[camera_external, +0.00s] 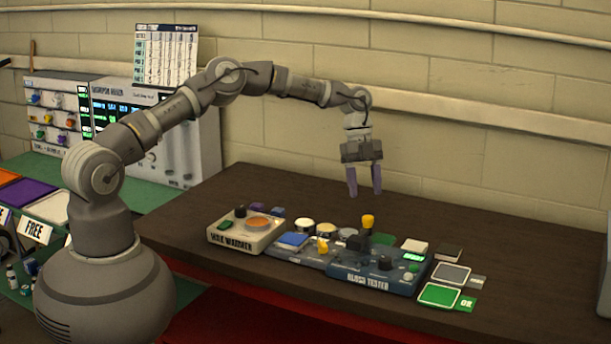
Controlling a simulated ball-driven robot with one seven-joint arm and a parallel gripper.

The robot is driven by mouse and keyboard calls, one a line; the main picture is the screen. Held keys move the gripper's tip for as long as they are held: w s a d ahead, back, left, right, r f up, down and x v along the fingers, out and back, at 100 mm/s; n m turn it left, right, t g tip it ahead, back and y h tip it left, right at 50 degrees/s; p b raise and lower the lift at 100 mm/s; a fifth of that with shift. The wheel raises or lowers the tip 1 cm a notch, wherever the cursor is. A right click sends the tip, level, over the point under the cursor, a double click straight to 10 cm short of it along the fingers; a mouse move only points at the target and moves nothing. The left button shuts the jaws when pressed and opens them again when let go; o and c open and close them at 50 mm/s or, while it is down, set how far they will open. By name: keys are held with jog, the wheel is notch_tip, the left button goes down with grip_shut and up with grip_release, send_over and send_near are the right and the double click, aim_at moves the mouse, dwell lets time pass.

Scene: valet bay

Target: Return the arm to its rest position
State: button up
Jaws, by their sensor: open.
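My gripper (365,182) hangs from the end of my arm above the dark wooden bench (190,205), pointing down. Its two purple-grey fingers are apart and nothing shows between them. The arm reaches out to the right, with its elbow raised and its wrist bent downward. The fingertips are above and behind the devices on the bench, touching none of them.
On the bench stand a cream wax warmer (222,237), a blue gloss tester (345,281) with a yellow knob (368,221), and a green pad (438,295). A brick wall (480,140) rises behind. A grey panel machine (205,135) stands at the left.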

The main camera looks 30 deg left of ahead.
jog(key=shift+w+a+r, duration=0.15)
jog(key=shift+r, duration=0.25)
